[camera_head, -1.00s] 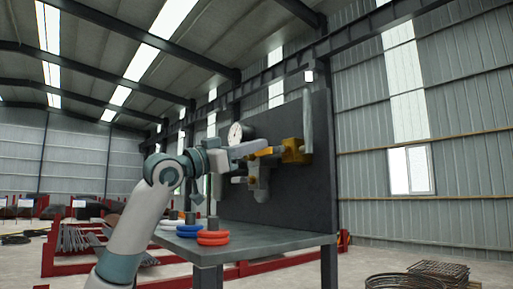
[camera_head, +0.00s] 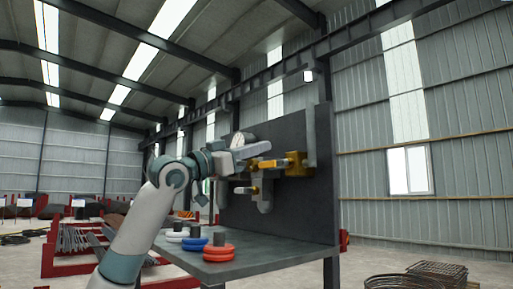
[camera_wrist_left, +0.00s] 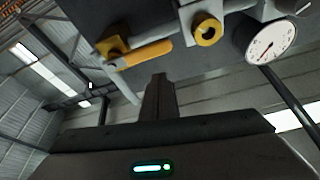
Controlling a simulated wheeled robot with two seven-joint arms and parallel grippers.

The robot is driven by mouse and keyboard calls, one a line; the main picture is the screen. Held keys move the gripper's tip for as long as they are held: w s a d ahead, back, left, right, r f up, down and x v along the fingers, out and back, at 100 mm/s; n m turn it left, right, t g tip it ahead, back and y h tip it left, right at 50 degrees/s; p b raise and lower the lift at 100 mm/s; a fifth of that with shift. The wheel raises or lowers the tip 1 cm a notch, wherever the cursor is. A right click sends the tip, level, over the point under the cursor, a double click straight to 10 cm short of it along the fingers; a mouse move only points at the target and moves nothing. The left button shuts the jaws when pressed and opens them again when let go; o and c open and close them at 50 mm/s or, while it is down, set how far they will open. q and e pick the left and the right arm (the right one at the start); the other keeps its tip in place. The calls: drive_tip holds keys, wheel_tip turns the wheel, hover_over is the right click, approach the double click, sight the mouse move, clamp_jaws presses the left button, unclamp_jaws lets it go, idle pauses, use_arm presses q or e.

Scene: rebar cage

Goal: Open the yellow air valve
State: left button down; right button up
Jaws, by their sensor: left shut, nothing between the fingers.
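The yellow air valve (camera_head: 297,163) is mounted on a dark upright panel (camera_head: 290,130). Its yellow lever handle (camera_head: 266,164) points left, roughly level in the head view. In the left wrist view the handle (camera_wrist_left: 147,54) and the valve's yellow body (camera_wrist_left: 112,47) show at the upper left. My left gripper (camera_head: 260,149) is shut and empty, a little above the handle in the head view. In the left wrist view its closed fingers (camera_wrist_left: 158,92) appear apart from the handle. My right gripper is not in view.
The table (camera_head: 260,250) below holds red rings (camera_head: 218,252), blue rings (camera_head: 193,243) and white rings (camera_head: 176,236). Wire mesh coils lie at the lower right.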

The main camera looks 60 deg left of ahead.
use_arm(q)
drive_tip(key=r+b+v, duration=0.1)
drive_tip(key=b+v, duration=0.5)
drive_tip(key=v, duration=0.3)
drive_tip(key=shift+s+d, duration=0.3)
drive_tip(key=shift+s, duration=0.05)
drive_tip(key=shift+f, duration=0.1)
idle(0.6)
